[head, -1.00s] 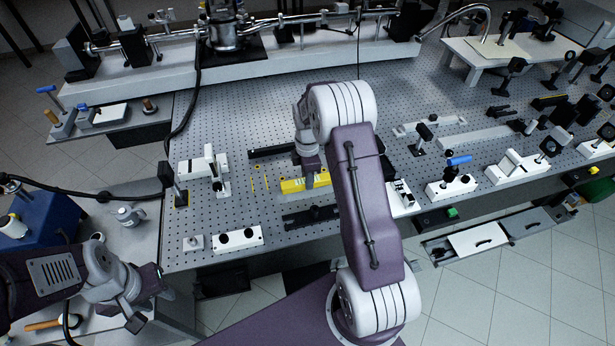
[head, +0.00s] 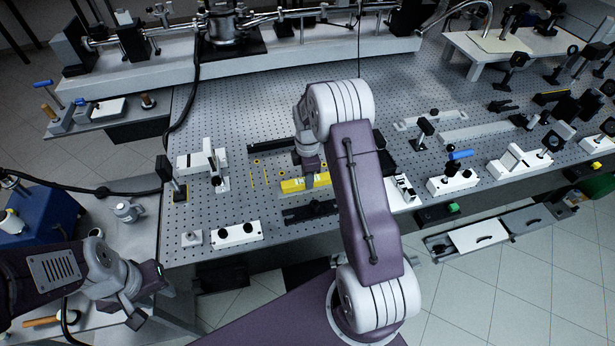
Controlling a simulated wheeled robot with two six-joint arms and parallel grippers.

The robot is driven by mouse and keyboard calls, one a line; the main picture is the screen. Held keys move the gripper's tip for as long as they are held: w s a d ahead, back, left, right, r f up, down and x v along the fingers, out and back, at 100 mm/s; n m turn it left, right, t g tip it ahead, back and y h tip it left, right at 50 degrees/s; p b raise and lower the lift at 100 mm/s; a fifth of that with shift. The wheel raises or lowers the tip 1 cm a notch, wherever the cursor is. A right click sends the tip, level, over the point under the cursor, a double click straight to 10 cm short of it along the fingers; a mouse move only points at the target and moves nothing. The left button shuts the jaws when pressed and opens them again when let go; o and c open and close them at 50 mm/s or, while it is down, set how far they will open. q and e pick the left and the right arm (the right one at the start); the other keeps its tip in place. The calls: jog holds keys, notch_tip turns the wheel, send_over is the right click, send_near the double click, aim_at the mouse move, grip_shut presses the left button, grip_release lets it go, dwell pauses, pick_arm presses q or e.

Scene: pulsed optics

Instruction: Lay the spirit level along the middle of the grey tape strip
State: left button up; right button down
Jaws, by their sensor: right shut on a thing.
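The spirit level (head: 293,186) is a yellow bar lying across the front middle of the perforated table, low at its surface. I cannot tell whether it touches the surface. My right gripper (head: 311,179) reaches down from above and is shut on it; my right arm hides its right part. A long pale grey strip (head: 478,132) lies on the table to the right of my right arm. I cannot tell for sure whether it is the tape strip. My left gripper (head: 140,303) is at the lower left, away from the level; its finger opening is unclear.
A black rail (head: 308,212) lies just in front of the level, and a dark bar (head: 268,146) lies behind it. A white block with black knobs (head: 237,234) sits at the front left. Optics mounts crowd the right side. The table behind my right arm is mostly clear.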

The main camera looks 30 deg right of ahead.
jog(key=shift+f, duration=0.2)
jog(key=c, duration=1)
grip_release()
notch_tip(320, 180, up, 9)
jog(key=shift+r+b, duration=0.1)
jog(key=shift+b, duration=0.45)
jog(key=shift+a, duration=0.1)
